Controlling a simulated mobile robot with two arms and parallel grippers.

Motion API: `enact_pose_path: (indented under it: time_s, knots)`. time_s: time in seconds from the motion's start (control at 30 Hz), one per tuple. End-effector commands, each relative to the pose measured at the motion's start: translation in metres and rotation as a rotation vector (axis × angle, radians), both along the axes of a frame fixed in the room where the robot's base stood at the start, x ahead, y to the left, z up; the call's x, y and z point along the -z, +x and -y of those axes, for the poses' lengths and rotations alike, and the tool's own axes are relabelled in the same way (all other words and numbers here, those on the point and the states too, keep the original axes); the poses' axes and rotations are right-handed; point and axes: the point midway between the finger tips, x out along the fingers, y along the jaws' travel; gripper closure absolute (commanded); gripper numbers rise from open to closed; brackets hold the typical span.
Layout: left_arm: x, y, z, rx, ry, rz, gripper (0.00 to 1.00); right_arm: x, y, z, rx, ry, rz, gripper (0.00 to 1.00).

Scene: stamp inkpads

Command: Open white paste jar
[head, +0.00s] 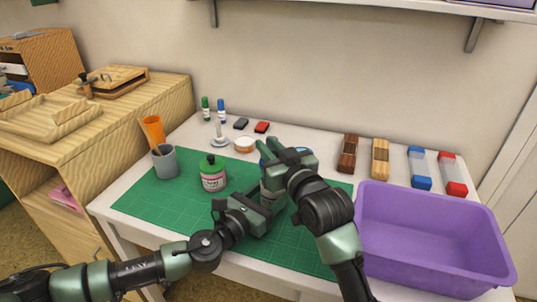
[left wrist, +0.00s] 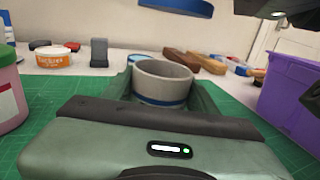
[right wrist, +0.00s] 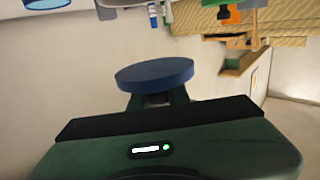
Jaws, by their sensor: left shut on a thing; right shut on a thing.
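The white paste jar, pale grey with a blue band, stands upright between my left gripper's fingers in the left wrist view (left wrist: 162,85). Its top is open and its rim is bare. In the head view the jar is mostly hidden by my grippers. My left gripper (head: 268,197) is shut on the jar's body at the green mat (head: 165,200). My right gripper (head: 272,150) is shut on the round blue lid (right wrist: 155,73). The lid also shows in the left wrist view (left wrist: 175,6), apart from the jar and above it.
A pink bottle with a green cap (head: 212,175) and a grey cup (head: 165,161) stand left of my grippers. An orange-labelled tub (head: 244,145) is behind. A purple bin (head: 430,235) is close on the right. The mat's left front is clear.

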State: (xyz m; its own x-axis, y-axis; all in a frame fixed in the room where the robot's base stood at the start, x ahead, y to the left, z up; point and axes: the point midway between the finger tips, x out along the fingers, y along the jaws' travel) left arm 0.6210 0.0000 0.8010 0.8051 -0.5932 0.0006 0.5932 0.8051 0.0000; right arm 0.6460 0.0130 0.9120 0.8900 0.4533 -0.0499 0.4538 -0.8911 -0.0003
Motion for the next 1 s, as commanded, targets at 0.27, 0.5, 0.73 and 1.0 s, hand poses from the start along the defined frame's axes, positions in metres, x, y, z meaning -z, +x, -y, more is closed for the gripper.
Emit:
enact_pose_path:
  time_s: [0.27, 0.5, 0.73, 1.0]
  knots:
    - [0.000, 0.000, 0.000, -0.001, 0.001, -0.001, 0.17, 0.000, 0.000, 0.000, 0.000, 0.000, 0.000, 1.00]
    - [0.000, 0.000, 0.000, 0.000, 0.000, 0.000, 0.17, 0.000, 0.000, 0.000, 0.000, 0.000, 0.000, 1.00]
    - [0.001, -0.011, -0.009, -0.001, 0.002, -0.002, 0.17, -0.001, 0.000, 0.000, 0.000, 0.000, 0.000, 1.00]
    - [0.003, -0.056, -0.042, -0.002, 0.001, -0.005, 0.17, -0.001, 0.000, 0.000, 0.000, 0.000, -0.001, 1.00]
